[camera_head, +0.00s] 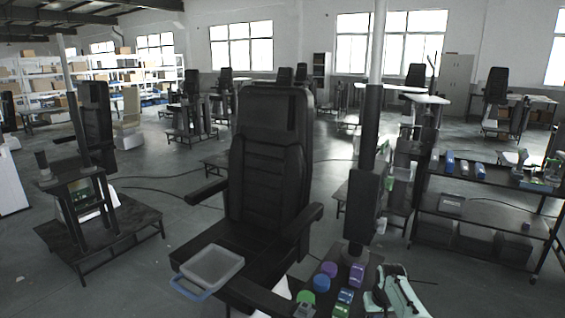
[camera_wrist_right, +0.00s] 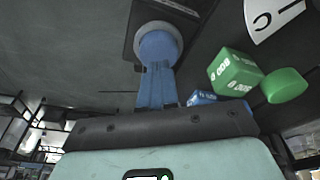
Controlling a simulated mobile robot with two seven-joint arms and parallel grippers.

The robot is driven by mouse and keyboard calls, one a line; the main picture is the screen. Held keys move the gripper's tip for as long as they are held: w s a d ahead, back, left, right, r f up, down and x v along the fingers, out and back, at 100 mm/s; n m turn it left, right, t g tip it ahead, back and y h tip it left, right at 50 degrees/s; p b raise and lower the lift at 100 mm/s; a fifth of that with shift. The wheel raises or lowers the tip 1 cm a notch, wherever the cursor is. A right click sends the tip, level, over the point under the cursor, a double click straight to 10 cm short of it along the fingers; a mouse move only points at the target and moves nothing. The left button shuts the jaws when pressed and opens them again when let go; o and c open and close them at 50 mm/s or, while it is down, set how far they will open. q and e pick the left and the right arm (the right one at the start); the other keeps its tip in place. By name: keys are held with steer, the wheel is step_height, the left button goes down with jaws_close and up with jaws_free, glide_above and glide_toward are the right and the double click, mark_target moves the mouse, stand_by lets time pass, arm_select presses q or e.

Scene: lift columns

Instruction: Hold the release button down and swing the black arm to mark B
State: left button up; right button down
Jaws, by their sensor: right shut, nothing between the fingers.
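In the right wrist view, a round blue button (camera_wrist_right: 157,43) in a grey ring sits on a dark plate (camera_wrist_right: 194,8). My right gripper (camera_wrist_right: 156,68) is shut with nothing between its blue fingers. Its tips overlap the button's lower edge in the picture; I cannot tell whether they press it. A white plate (camera_wrist_right: 275,15) with a black letter, seen turned and perhaps a C, is at the upper right. Mark B and the black arm cannot be made out. My right arm's mint-coloured part (camera_head: 401,292) shows at the bottom of the head view. My left gripper is out of view.
A green cube (camera_wrist_right: 234,72) and a green cylinder (camera_wrist_right: 285,86) are right of the button. In the head view, several coloured blocks, including a purple cube (camera_head: 357,274), stand beside a dark column (camera_head: 364,200).

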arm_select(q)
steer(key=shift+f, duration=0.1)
arm_select(e)
steer(key=shift+f, duration=1.35)
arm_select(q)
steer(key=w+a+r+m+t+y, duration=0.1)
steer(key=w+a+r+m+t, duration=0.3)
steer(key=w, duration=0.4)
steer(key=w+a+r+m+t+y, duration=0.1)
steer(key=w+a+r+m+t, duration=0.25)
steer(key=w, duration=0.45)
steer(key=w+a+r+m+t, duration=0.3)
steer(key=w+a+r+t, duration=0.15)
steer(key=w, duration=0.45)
arm_select(e)
steer(key=shift+s, duration=0.1)
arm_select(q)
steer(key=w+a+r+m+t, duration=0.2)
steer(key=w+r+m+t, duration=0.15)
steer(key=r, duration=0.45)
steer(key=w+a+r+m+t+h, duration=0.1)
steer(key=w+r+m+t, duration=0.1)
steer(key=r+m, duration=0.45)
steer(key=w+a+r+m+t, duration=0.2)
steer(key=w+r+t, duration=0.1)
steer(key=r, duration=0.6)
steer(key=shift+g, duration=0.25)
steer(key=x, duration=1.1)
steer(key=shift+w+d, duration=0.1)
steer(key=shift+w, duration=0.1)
